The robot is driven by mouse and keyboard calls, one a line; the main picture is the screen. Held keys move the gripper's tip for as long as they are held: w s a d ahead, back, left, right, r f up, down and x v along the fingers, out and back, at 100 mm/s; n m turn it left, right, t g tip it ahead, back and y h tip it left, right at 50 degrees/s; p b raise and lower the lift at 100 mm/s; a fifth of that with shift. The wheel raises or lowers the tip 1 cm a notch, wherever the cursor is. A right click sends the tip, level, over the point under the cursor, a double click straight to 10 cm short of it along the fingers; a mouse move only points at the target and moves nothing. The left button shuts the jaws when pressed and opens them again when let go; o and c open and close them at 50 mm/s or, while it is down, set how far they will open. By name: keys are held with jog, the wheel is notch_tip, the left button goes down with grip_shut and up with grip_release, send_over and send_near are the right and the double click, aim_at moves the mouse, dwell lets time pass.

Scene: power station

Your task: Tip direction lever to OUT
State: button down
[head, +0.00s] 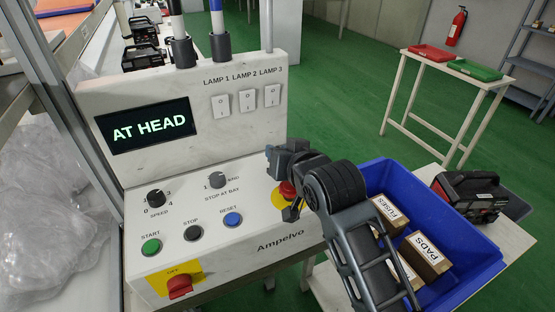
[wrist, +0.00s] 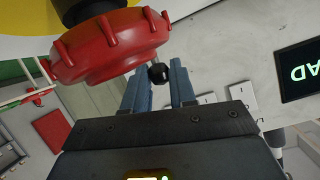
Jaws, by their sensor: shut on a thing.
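The direction lever shows in the wrist view as a black ball knob (wrist: 158,73) on a short dark stem. My gripper (wrist: 166,80) has its two blue-grey fingers on either side of this knob and is shut on it. In the head view my gripper (head: 274,160) is at the right end of the control panel (head: 140,227), above a red mushroom button (head: 287,190). It hides the lever and its markings there, so I cannot tell which way the lever is tipped. The display (head: 148,127) reads AT HEAD.
The red button (wrist: 95,48) is very close to my fingers. The panel also has a green START button (head: 151,246), a blue RESET button (head: 232,219), and a red OFF switch (head: 180,287). A blue crate (head: 470,252) with boxes stands at the right, beneath my arm.

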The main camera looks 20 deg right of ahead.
jog(key=shift+s+f+t+b, duration=0.15)
jog(key=shift+s+t+b, duration=0.05)
jog(key=shift+t+b, duration=0.35)
jog(key=c, duration=0.9)
grip_release()
jog(key=shift+c, duration=0.2)
jog(key=shift+s, duration=0.1)
jog(key=shift+b+v, duration=0.3)
jog(key=shift+v, duration=3.55)
